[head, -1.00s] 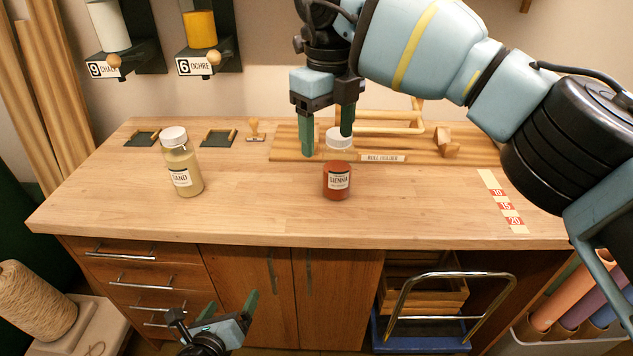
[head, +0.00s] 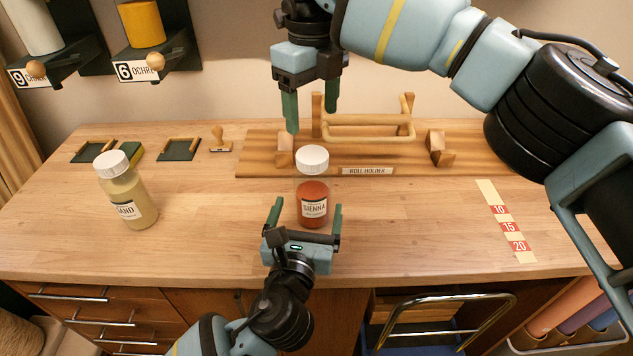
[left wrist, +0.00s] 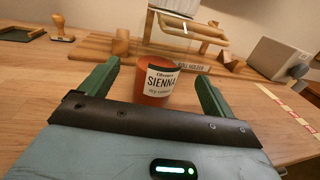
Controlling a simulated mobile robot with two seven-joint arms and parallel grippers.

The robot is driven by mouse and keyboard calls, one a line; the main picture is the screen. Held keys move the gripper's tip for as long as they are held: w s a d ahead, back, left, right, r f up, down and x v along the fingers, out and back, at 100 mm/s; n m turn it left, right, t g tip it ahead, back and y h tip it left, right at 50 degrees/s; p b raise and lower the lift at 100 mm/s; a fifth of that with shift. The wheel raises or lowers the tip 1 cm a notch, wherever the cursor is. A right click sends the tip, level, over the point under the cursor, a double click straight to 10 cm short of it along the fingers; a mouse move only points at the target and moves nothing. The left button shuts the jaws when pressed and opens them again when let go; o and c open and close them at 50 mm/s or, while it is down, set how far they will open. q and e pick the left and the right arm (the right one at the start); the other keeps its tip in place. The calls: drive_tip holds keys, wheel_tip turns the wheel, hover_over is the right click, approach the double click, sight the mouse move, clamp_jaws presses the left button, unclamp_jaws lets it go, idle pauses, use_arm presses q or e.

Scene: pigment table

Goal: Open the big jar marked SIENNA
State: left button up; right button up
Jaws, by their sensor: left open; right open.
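The big SIENNA jar (head: 313,192) stands upright on the bench with red-brown pigment inside and its white lid (head: 312,159) on. In the left wrist view the jar (left wrist: 157,82) shows its label between the fingers, its top hidden by the picture edge or too pale to make out. My right gripper (head: 311,115) is open and empty, above and behind the jar, clear of the lid.
A SAND jar (head: 133,195) with a white lid stands at the left. The wooden roll holder (head: 260,160) lies behind the SIENNA jar. A stamp (head: 219,140) and dark trays (head: 178,150) sit at the back left. A numbered strip (head: 508,225) is at the right; the bench between is clear.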

use_arm(q)
drive_tip(key=shift+s, duration=0.15)
use_arm(e)
drive_tip(key=shift+s, duration=0.2)
use_arm(q)
drive_tip(key=shift+r, duration=0.15)
use_arm(e)
drive_tip(key=shift+s+a+r, duration=0.1)
drive_tip(key=shift+s+r, duration=0.05)
drive_tip(key=shift+s, duration=0.05)
use_arm(q)
drive_tip(key=shift+w, duration=0.5)
drive_tip(key=shift+w+d, duration=0.2)
drive_tip(key=shift+w, duration=0.9)
drive_tip(key=shift+w+d, duration=0.2)
drive_tip(key=shift+w, duration=0.85)
drive_tip(key=shift+w+d, duration=0.2)
drive_tip(key=shift+w, duration=0.9)
use_arm(e)
drive_tip(key=shift+w, duration=0.15)
